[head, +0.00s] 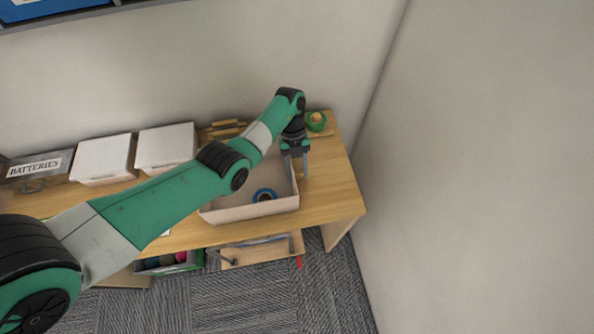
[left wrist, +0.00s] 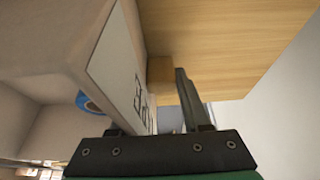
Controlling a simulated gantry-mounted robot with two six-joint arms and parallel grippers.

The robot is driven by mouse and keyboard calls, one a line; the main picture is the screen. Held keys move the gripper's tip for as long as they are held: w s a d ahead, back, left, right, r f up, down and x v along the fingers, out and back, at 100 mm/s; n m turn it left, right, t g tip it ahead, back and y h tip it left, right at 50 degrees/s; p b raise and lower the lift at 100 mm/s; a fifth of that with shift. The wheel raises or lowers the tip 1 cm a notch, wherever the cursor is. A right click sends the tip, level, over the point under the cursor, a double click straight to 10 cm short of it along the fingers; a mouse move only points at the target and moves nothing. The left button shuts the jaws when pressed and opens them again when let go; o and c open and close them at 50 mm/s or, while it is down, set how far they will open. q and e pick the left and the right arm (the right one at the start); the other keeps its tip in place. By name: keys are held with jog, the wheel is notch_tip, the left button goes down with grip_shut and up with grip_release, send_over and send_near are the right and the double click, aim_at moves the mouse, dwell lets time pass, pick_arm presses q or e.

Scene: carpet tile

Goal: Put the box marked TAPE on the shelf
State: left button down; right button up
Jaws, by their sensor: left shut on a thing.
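An open beige box (head: 240,212) stands on the wooden table, with a blue roll of tape (head: 264,195) inside. In the left wrist view the box (left wrist: 70,35) fills the upper left, and a white label (left wrist: 124,65) with dark letters shows on its end wall; the word is too steeply angled to read fully. The blue roll (left wrist: 90,102) shows there too. My left gripper (head: 299,166) points down at the box's right end and is shut on its end wall. One finger shows outside the wall; the other is hidden. My right gripper is not in view.
A grey box marked BATTERIES (head: 40,172) and two white lidded boxes (head: 104,158) (head: 166,147) line the table's back left. A green tape roll (head: 316,121) lies at the back right corner. A dark shelf edge (head: 60,14) carries a blue thing at top left. Walls rise behind and right.

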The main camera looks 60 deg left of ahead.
pick_arm(q)
jog(key=shift+f, duration=0.15)
jog(key=shift+c, duration=1.8)
grip_release()
jog(key=shift+r, duration=0.35)
jog(key=p+v, duration=0.2)
jog(key=v, duration=0.9)
jog(key=shift+r, duration=0.3)
jog(key=shift+w+a, duration=0.1)
jog(key=shift+a, duration=0.05)
